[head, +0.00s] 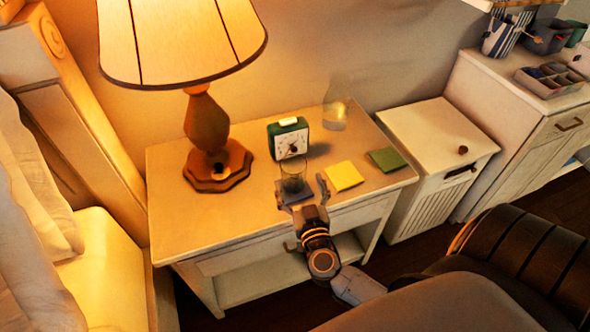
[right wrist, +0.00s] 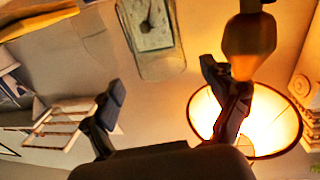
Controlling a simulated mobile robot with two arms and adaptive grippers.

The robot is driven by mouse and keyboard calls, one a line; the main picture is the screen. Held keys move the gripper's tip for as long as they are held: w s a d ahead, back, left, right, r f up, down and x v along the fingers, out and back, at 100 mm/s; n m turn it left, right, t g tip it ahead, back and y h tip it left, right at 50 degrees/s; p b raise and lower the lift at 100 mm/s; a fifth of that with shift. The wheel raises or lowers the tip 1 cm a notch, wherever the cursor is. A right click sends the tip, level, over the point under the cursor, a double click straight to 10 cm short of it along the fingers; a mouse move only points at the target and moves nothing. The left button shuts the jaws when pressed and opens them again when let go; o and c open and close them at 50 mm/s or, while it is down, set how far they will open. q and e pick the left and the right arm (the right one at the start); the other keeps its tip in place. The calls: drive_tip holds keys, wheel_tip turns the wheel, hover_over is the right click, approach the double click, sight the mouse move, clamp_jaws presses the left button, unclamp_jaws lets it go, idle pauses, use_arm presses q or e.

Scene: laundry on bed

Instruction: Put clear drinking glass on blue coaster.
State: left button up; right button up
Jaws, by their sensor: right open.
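The clear drinking glass (head: 292,174) stands upright on the nightstand, in front of the green clock. The blue coaster (head: 299,196) shows as a dark patch at the glass's base, partly covered by my gripper. The glass appears to stand on its back part, but I cannot tell how well it is centred. My right gripper (head: 302,187) is open, its fingers apart just in front of the glass. In the right wrist view the open fingers (right wrist: 165,100) have nothing clearly between them. My left gripper is not in view.
A yellow coaster (head: 343,176) and a green coaster (head: 386,159) lie to the right. The green clock (head: 288,138) is close behind the glass. A lamp (head: 208,130) stands at left and a clear vessel (head: 335,114) at the back. The front left of the nightstand (head: 200,225) is free.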

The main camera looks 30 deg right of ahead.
drive_tip(key=v, duration=0.6)
drive_tip(key=shift+a, duration=0.1)
idle(0.3)
